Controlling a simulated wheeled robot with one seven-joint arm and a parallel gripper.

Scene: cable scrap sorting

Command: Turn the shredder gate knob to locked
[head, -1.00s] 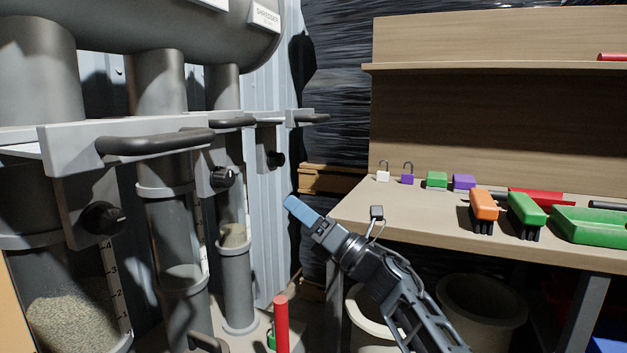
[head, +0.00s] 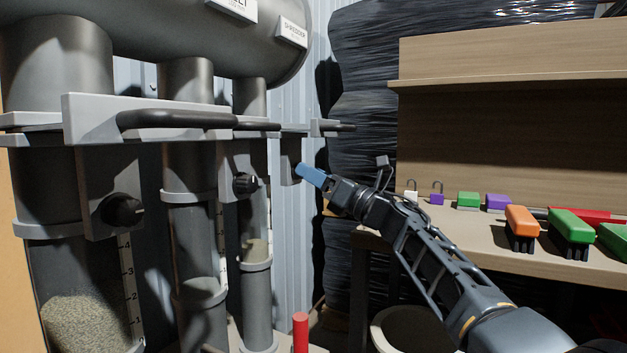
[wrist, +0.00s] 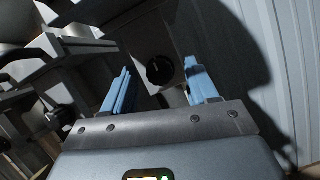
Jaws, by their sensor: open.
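The shredder gate knob is a round black knob (wrist: 160,70) on a grey plate (wrist: 150,40) in the wrist view. It sits between and beyond my gripper's two blue fingers. In the head view my gripper (head: 309,175) reaches the rightmost gate plate (head: 290,158) and hides that knob. My gripper is open with nothing between its fingers. I cannot tell whether a finger touches the knob or plate. A white shredder label (head: 293,32) is on the grey drum above. The knob's marking is too small to read.
Two more black knobs, a middle one (head: 245,183) and a left one (head: 123,210), sit on neighbouring gate plates. Dark handles (head: 175,120) jut out above them. A corrugated wall stands behind. A workbench (head: 480,232) with padlocks and brushes is at right.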

